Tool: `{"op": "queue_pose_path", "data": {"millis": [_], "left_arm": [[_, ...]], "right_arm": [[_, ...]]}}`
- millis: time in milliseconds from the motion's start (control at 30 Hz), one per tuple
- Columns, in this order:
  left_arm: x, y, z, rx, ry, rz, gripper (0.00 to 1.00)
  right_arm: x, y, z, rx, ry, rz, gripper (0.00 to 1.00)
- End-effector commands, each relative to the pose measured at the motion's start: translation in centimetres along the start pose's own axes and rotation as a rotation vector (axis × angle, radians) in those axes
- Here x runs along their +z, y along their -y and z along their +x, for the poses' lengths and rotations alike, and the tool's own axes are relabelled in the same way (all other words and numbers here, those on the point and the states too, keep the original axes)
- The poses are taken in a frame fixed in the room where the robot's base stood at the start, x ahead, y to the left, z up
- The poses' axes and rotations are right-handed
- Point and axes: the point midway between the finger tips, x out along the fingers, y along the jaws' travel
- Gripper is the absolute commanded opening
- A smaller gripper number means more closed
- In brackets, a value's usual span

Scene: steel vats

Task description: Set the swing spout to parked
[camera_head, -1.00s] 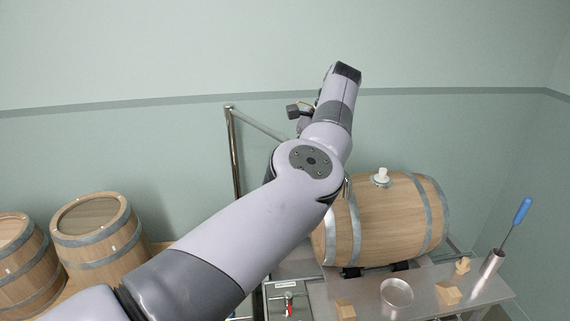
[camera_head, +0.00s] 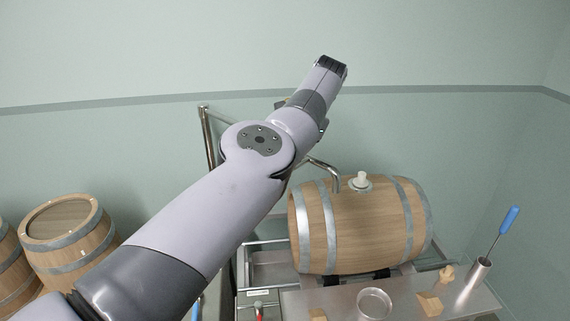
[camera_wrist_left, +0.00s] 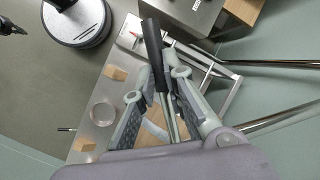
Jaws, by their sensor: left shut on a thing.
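The swing spout's upright steel post (camera_head: 210,140) stands left of the lying barrel (camera_head: 355,230). Its steel pipe passes behind my left arm, and the bent-down end (camera_head: 335,180) shows above the barrel, just left of the white bung (camera_head: 361,180). In the left wrist view my left gripper (camera_wrist_left: 163,76) is shut on a steel rod with a black grip (camera_wrist_left: 151,40), seemingly the spout's handle. Steel tubes (camera_wrist_left: 275,64) run off to the right there. In the head view my left arm hides the fingers. My right gripper is not in view.
A steel bench (camera_head: 405,295) in front of the barrel carries a round dish (camera_head: 374,303), wooden blocks (camera_head: 430,304) and a steel cylinder holding a blue-handled tool (camera_head: 509,220). Upright barrels (camera_head: 68,235) stand at the left. The wall above is bare.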

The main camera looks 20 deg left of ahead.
Motion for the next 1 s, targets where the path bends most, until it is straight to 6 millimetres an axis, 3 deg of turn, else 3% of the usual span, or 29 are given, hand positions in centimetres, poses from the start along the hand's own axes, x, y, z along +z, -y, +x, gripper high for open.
{"op": "queue_pose_path", "data": {"millis": [233, 267, 533, 1000], "left_arm": [[-0.1, -0.11, 0.1, 0.003, -0.002, 0.003, 0.0], [-0.1, -0.11, 0.1, 0.003, -0.002, 0.003, 0.13], [-0.04, -0.02, 0.05, 0.001, -0.001, 0.001, 0.31], [0.01, 0.05, 0.02, 0.0, 0.0, 0.0, 0.31]], "right_arm": [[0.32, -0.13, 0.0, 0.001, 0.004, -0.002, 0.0], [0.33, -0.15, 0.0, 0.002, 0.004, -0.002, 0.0], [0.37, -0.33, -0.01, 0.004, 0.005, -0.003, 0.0], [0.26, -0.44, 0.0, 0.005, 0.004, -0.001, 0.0]]}}
